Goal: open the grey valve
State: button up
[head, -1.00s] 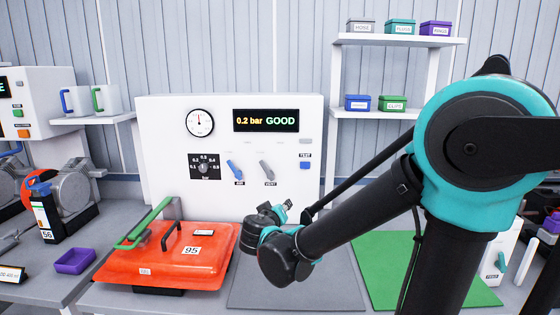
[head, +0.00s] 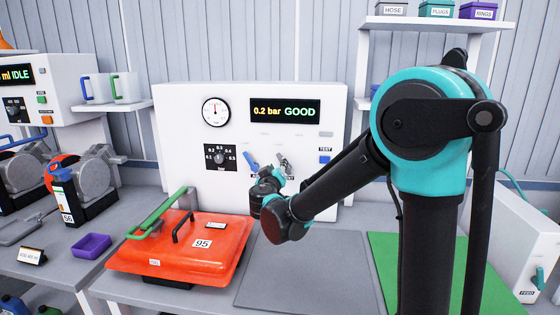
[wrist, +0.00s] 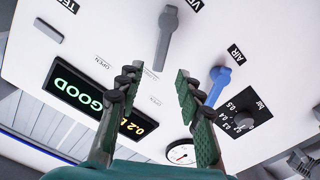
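The grey valve (wrist: 168,38) is a lever on the white panel (wrist: 60,25), and its free end points down toward the gap between my fingers in the wrist view. My gripper (wrist: 157,75) is open, with nothing between its fingertips. In the head view my gripper (head: 281,164) is in front of the panel and covers most of the grey valve. The blue valve (wrist: 218,82), marked AIR, is just beyond my right finger in the wrist view. In the head view it shows (head: 250,159) left of my gripper.
The display (head: 285,111) reads 0.2 bar GOOD, beside a round gauge (head: 215,112) and a black dial (head: 221,158). A grey mat (head: 310,272) is clear.

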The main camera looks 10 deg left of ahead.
aim_at(280, 159)
jog(key=w, duration=0.6)
jog(key=shift+w+d, duration=0.1)
jog(key=shift+w, duration=0.3)
jog(key=shift+c, duration=0.5)
grip_shut()
